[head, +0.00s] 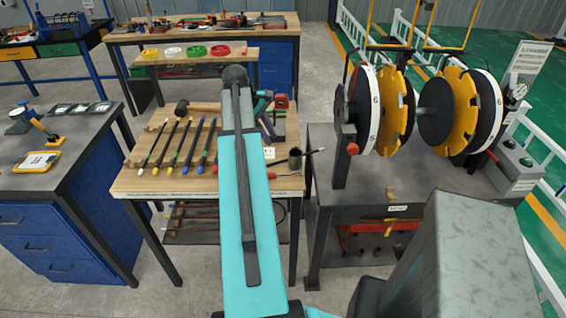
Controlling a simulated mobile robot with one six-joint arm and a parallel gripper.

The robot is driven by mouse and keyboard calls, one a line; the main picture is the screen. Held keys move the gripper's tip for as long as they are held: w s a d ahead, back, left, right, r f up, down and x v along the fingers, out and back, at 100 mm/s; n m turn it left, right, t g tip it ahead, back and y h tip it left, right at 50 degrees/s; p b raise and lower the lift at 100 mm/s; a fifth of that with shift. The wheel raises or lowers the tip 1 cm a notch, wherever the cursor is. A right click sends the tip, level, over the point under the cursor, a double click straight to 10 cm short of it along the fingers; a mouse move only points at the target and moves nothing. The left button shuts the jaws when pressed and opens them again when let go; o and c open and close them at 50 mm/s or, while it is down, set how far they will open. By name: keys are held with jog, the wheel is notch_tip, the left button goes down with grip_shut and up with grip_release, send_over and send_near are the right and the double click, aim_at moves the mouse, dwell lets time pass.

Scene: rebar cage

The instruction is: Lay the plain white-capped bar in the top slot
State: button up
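Several dark bars with coloured end caps lie side by side on a wooden rack (140,150) on the middle table. The leftmost bar (152,149) has a white cap at its near end. The others have yellow or blue caps. At the right stands a fixture with slotted orange discs (395,110) and (449,112), between black discs with white rims. I see no bar spanning the discs. Which notch is the top slot is too small to tell. My gripper is not visible; my cyan arm link crosses the middle.
The fixture stands on a grey bench (325,150) with a control box (515,165) at its right. A blue-drawered bench (70,185) stands left.

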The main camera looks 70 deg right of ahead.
jog(key=n, duration=0.4)
jog(key=n+b, duration=0.1)
jog(key=n, duration=0.2)
jog(key=w+r+n, duration=0.1)
jog(key=n, duration=0.3)
jog(key=shift+d+n+b, duration=0.1)
jog(key=shift+n+b, duration=0.2)
jog(key=shift+b, duration=0.1)
jog(key=shift+s, duration=0.2)
jog(key=p, duration=0.2)
send_over(277, 162)
jog(key=shift+w+f, duration=0.15)
jog(key=shift+f, duration=3.8)
jog(key=shift+f, duration=0.15)
